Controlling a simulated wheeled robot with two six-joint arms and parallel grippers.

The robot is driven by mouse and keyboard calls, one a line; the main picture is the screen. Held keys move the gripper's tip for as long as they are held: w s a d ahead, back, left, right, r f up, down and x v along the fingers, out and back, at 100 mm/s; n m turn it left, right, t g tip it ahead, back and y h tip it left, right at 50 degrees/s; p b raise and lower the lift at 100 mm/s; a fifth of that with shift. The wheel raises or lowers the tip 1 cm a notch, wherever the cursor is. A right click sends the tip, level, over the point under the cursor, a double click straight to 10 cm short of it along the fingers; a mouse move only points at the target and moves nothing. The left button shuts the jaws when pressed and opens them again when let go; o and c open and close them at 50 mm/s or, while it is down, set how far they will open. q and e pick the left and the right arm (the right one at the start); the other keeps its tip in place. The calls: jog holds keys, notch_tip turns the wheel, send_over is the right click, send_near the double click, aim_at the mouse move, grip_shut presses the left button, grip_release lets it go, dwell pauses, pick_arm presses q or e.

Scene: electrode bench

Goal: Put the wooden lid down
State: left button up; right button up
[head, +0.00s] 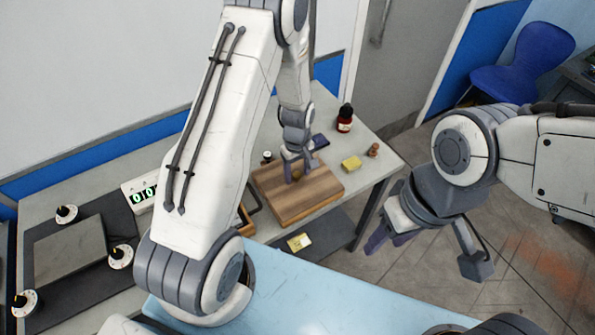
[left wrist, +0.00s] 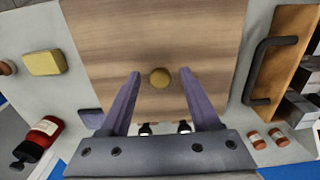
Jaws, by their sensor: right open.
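The wooden lid (head: 318,201) is a striped brown square board at the bench's right part, flat, with a small round knob (left wrist: 160,77) at its middle. It fills the middle of the left wrist view (left wrist: 150,30). My left gripper (head: 296,172) is above the lid, pointing down. In the left wrist view its two purple fingers (left wrist: 160,74) stand apart on either side of the knob, with a gap at each side. I cannot tell how high the lid sits over the bench. My right gripper (head: 428,252) is open and empty, off the bench's right end.
A yellow sponge-like block (head: 351,163), a red bottle with black cap (head: 345,118) and a dark flat item (head: 320,141) lie beyond the lid. A wooden piece with a black handle (left wrist: 285,60) is beside it. A dark plate with knobs (head: 70,250) is at left.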

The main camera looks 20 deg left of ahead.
aim_at(298, 175)
pick_arm(q)
jog(key=shift+r, duration=0.1)
jog(key=shift+r+p, duration=0.35)
jog(key=shift+r, duration=0.05)
jog(key=shift+w+r, duration=0.1)
jog(key=shift+r, duration=0.25)
notch_tip(298, 175, up, 11)
jog(key=b, duration=0.3)
jog(key=s+d+r+m, duration=0.5)
jog(key=s+d, duration=0.1)
jog(key=d, duration=0.2)
jog(key=s+d+r+m, duration=0.2)
jog(key=s+m, duration=0.4)
jog(key=s, duration=0.3)
jog(key=s+d+r+m+h, duration=0.1)
jog(key=s+d+r+m, duration=0.2)
jog(key=s+m, duration=0.3)
jog(key=s+d, duration=0.1)
jog(key=s, duration=0.2)
jog(key=shift+m, duration=0.4)
